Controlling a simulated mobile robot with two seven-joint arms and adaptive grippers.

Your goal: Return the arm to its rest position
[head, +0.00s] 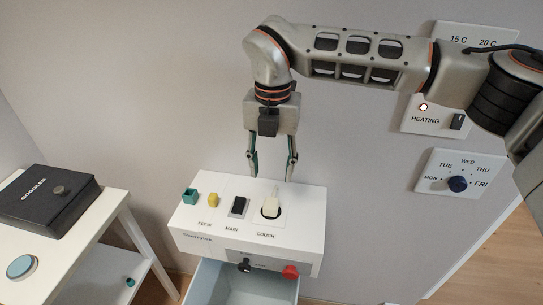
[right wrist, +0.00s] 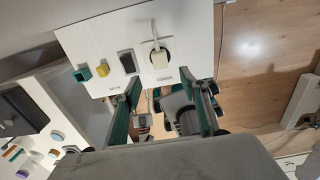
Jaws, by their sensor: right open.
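My right arm comes in from the right in the head view and bends down at its wrist. My right gripper (head: 271,176) is open and empty, pointing down just above and behind the white control box (head: 240,239). Its two fingers are apart, and they also show in the right wrist view (right wrist: 165,128). The box carries a cream plug in the COUCH socket (head: 271,207), a black MAIN switch (head: 239,206), a yellow piece (head: 213,200) and a teal piece (head: 190,196). My left gripper is not in view.
Below the box is an open pale blue drawer (head: 215,287), with a black and a red knob (head: 290,271) above it. A HEATING panel (head: 437,117) and a day dial (head: 457,184) are on the wall at right. A white table (head: 85,222) with a black box (head: 47,200) stands left.

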